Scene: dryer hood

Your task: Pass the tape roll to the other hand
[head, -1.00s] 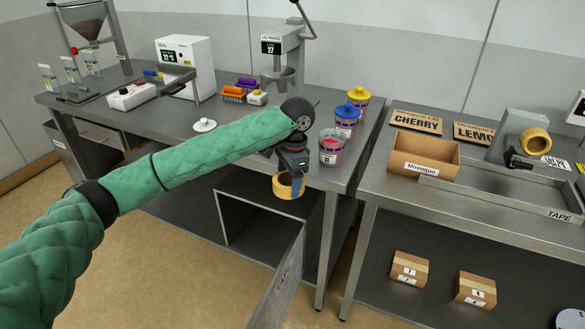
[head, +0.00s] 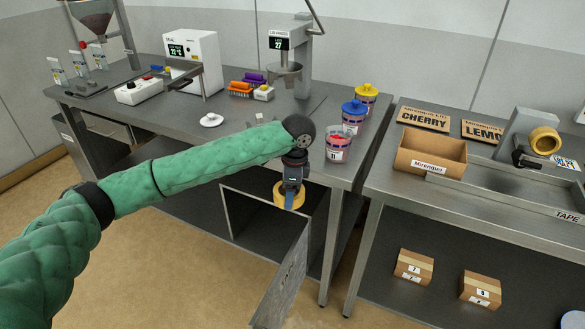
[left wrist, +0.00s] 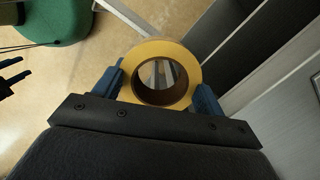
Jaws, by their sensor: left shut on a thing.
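The tape roll (head: 280,196) is a yellow-tan ring hanging in my left gripper (head: 289,198), in front of the left table's edge and above the open cabinet door. In the left wrist view the roll (left wrist: 184,52) sits between the two blue fingers of the left gripper (left wrist: 160,84), which press on its outer sides. Its hole faces that camera. My right gripper is not in the head view. A dark fingered shape (left wrist: 14,76) at the left edge of the left wrist view may be my right gripper, but its jaws are too unclear to read.
An open cabinet door (head: 284,275) juts out below the left table (head: 215,140). Cups with lids stand near that table's right end. The right table holds a cardboard box (head: 430,155) and a tape dispenser (head: 525,135) with another yellow roll. Small cartons (head: 413,267) sit on its lower shelf.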

